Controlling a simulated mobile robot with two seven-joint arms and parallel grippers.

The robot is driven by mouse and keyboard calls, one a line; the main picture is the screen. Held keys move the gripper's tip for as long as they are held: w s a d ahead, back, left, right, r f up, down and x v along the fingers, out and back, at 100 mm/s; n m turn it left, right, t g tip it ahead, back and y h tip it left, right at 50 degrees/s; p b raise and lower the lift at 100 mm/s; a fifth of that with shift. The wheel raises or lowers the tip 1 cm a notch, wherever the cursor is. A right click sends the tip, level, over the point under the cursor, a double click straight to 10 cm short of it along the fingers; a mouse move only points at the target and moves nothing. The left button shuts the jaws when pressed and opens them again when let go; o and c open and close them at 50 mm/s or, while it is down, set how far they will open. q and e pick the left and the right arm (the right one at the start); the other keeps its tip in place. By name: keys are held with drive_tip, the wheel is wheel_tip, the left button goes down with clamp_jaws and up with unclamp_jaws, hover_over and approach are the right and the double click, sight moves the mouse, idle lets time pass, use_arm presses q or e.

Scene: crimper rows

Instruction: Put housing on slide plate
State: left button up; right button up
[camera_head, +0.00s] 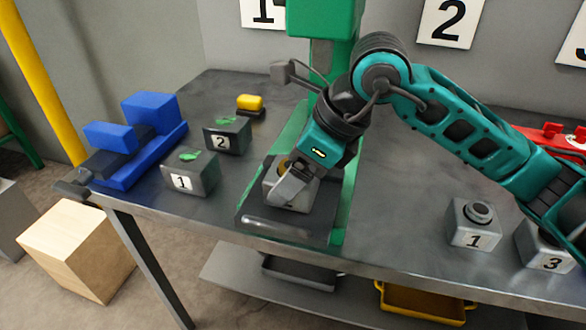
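A grey housing (273,196) with a rounded, brass-coloured top sits at the slide plate (283,226) of the green press (323,55). My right gripper (291,184) points down over this housing, with one grey finger across its near side. The other finger is hidden, so I cannot tell whether the gripper grips the housing. The arm and gripper cover part of the housing and the plate behind it. Two more grey housings, marked 1 (473,225) and 3 (545,246), stand on the right of the table. My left gripper is not in view.
Dark blocks marked 1 (190,175) and 2 (227,136), with green tops, stand left of the press. A blue vise-like fixture (140,152) and a small yellow piece (250,102) are further left and back. The table (395,215) is bare between press and right housings.

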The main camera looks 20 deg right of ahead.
drive_tip(key=shift+f, duration=0.15)
drive_tip(key=o, duration=1.5)
drive_tip(key=shift+r, duration=0.35)
drive_tip(key=v, duration=1.1)
drive_tip(key=shift+d+r+p, duration=0.2)
drive_tip(key=shift+r+p, duration=0.1)
drive_tip(key=shift+p, duration=0.05)
